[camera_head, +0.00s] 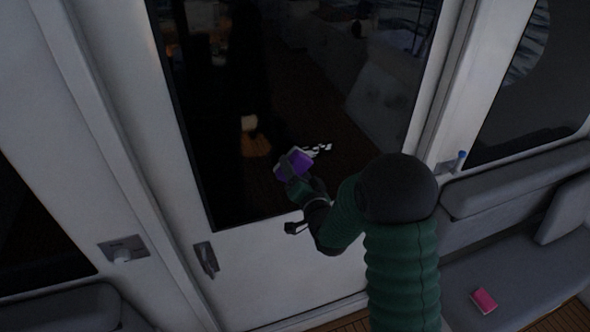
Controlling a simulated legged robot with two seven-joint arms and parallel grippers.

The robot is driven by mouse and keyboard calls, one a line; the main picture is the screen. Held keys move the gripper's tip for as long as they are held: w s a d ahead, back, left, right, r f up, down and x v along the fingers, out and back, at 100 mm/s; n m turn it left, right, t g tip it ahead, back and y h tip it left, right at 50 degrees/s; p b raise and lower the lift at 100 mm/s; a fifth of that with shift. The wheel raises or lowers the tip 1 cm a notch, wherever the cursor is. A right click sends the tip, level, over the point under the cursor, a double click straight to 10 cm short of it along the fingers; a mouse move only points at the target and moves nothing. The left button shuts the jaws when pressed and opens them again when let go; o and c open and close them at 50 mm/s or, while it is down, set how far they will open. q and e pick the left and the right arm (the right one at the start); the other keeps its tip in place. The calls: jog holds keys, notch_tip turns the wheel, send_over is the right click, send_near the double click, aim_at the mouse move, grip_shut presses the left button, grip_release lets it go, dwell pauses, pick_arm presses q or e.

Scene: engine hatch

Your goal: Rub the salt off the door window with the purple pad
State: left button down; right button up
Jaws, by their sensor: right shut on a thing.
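The door window (330,80) is a tall dark pane in a white door (270,265). My right arm reaches up from the bottom right. My right gripper (293,168) is shut on the purple pad (301,161) and holds it at the lower part of the window. A small broken white patch, which looks like salt (321,149), shows on the glass just right of and above the pad. The pad and gripper may hide more of it. I cannot tell whether the pad touches the glass. My left gripper is not in view.
A grey bench (515,275) stands at the right with a pink box-like item (484,300) on its seat. Door handles (205,260) sit lower left of the window. The dim glass carries reflections.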

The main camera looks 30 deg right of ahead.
jog(key=shift+x, duration=0.85)
